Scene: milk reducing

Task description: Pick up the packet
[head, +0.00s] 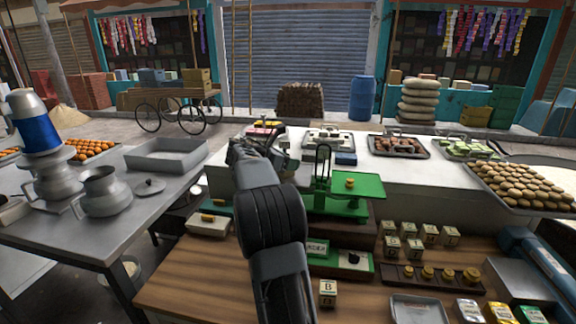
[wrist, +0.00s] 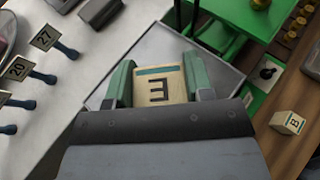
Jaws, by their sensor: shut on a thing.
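In the wrist view, a cream packet (wrist: 160,90) with a dark teal band and a dark letter like an E sits between the green jaws of my gripper (wrist: 158,78). The jaws are shut on its two sides. Its lower part is hidden by the gripper body. A grey metal tray or pan (wrist: 150,50) lies behind and below it; I cannot tell whether the packet touches it. In the head view, my arm reaches up to the white counter, left of the green scale (head: 345,187), and I cannot make out the packet there.
A lettered block (head: 328,292) stands on the wooden table (head: 190,285), and it also shows in the wrist view (wrist: 288,122). Several similar blocks (head: 415,248) stand farther right. Numbered tags (wrist: 45,38) stand at the wrist view's left. A steel table (head: 100,220) with pots is left.

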